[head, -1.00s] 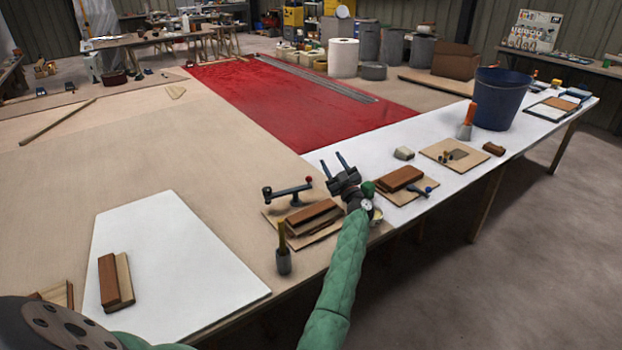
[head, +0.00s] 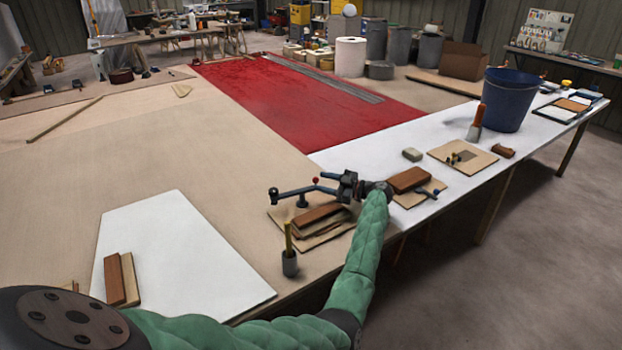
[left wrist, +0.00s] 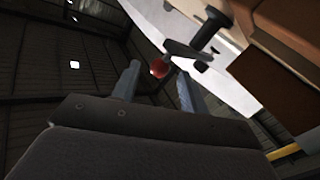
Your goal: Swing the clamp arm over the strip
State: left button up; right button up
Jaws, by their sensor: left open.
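The clamp arm (head: 287,192) is a dark bar on a short post, with a red knob at its right end and a black cylinder at its left end. It lies behind the brown wooden strip (head: 316,217), not across it. My left gripper (head: 320,182) is open, its fingers pointing left at the red knob. In the left wrist view the red knob (left wrist: 160,68) shows between the fingertips (left wrist: 156,82), with the clamp arm (left wrist: 187,52) beyond. Whether a finger touches the knob I cannot tell. The strip (left wrist: 285,65) is at the right there. My right gripper is out of view.
A cup with a yellow-handled tool (head: 289,262) stands in front of the clamp board. A brown block on a board (head: 408,180) sits close right of my gripper. A white sheet (head: 175,255) lies left. The bench behind the clamp is bare up to the red panel (head: 300,105).

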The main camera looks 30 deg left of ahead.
aim_at(317, 178)
pick_arm(q)
jog(key=x, duration=0.3)
jog(key=shift+r+p, duration=0.15)
jog(key=shift+p, duration=0.25)
jog(key=shift+s+a, duration=0.1)
jog(key=shift+a, duration=0.65)
jog(key=shift+s+a, duration=0.1)
jog(key=shift+a, duration=0.35)
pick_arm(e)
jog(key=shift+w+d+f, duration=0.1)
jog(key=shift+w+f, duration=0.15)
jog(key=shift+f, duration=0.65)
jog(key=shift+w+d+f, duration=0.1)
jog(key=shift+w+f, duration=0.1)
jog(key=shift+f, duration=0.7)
pick_arm(q)
grip_shut()
